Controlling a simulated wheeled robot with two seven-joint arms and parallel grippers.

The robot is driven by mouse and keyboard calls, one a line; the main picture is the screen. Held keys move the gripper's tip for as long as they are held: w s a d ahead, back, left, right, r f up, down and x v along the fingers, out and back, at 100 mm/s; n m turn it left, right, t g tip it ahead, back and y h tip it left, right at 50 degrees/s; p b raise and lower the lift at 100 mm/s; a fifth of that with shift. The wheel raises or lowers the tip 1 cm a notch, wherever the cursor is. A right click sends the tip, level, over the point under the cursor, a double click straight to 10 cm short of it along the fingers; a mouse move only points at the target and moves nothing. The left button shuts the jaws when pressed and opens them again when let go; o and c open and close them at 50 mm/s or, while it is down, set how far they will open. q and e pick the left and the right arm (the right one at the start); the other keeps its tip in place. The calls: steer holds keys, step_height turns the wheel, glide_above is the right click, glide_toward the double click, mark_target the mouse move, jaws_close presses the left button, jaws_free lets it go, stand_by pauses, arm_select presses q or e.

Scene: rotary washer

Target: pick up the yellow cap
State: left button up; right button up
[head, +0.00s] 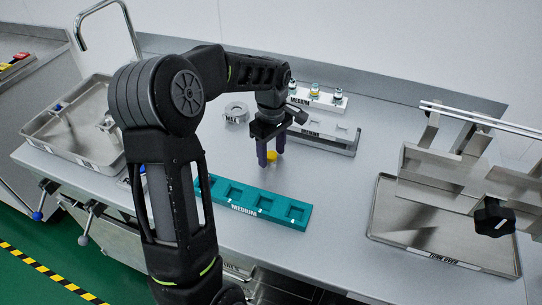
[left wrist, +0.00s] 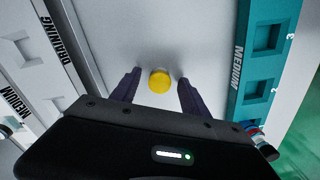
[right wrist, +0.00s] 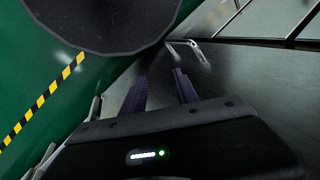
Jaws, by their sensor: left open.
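The yellow cap (head: 272,155) lies on the grey table between the teal rack and the white racks. In the left wrist view the cap (left wrist: 159,81) shows as a round yellow disc between my left fingers, a little beyond their tips. My left gripper (head: 268,160) is open and points down at the cap, with nothing held. It also shows in the left wrist view (left wrist: 155,84). My right gripper (right wrist: 160,82) shows only in the right wrist view, its two fingers apart with nothing between them.
The teal MEDIUM rack (head: 253,200) lies in front of the cap. The white DRAINING rack (head: 322,133) and white MEDIUM rack (head: 318,98) with small bottles stand behind. A tray (head: 432,228) with a metal fixture is at right, another tray (head: 85,145) at left.

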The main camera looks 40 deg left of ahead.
mark_target(271, 155)
arm_select(q)
steer(key=shift+c, duration=0.5)
jaws_close()
step_height(271, 155, up, 10)
steer(key=shift+b, duration=0.35)
steer(key=shift+r, duration=0.2)
stand_by(0.7)
